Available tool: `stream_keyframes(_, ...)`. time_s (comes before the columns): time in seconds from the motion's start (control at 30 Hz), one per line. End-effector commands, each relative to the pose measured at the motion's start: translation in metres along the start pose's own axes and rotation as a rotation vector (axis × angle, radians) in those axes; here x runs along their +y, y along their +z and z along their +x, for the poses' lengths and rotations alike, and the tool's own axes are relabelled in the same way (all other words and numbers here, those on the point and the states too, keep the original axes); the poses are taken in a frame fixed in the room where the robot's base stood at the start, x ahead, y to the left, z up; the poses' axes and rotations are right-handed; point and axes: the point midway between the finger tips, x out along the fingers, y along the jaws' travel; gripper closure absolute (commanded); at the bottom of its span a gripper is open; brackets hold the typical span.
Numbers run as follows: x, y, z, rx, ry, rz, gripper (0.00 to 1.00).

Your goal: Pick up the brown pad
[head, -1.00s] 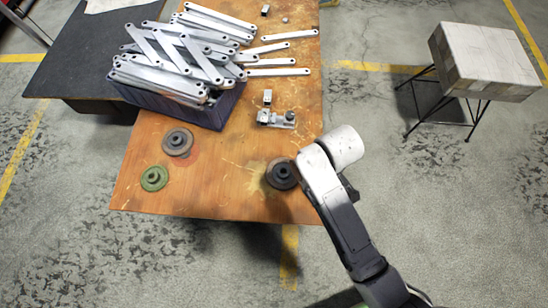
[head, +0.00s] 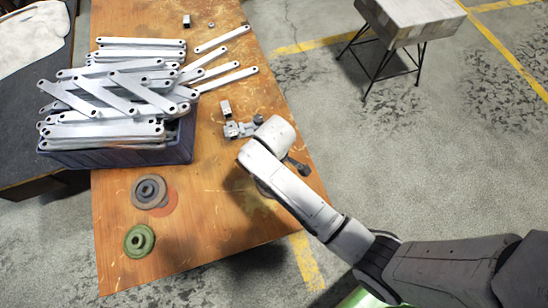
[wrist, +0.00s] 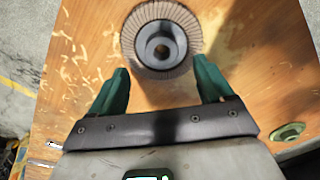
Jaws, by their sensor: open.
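A round brown pad (wrist: 183,22) with a ribbed rim and dark hub lies flat on the table in the wrist view. My gripper (wrist: 161,66) is open, its two green fingers apart at the pad's near side, left and right of it. Nothing is between the fingers except the pad's near edge. In the head view my arm hides this pad and my fingertips. A greyish-brown disc (head: 150,191) lies beside a reddish stain further left. A green disc (head: 139,241) lies below it and shows at the right of the wrist view (wrist: 288,132).
A dark blue crate (head: 120,155) heaped with galvanized bars (head: 125,90) stands on the wooden table (head: 215,215). Small metal fittings (head: 238,129) lie just beyond my arm. A block-topped stool (head: 410,20) stands on the floor at upper right.

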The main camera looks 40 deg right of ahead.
Motion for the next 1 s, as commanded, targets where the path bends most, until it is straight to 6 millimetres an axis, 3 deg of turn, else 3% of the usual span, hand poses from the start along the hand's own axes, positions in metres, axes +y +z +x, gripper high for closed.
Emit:
stream_keyframes(0.43, -0.003, 0.001, 0.051, 0.0, 0.0, 0.0, 0.2)
stream_keyframes(0.73, -0.003, 0.001, 0.055, 0.001, 0.0, 0.0, 0.2)
stream_keyframes(1.0, -0.003, 0.001, 0.055, 0.001, 0.0, 0.001, 0.44)
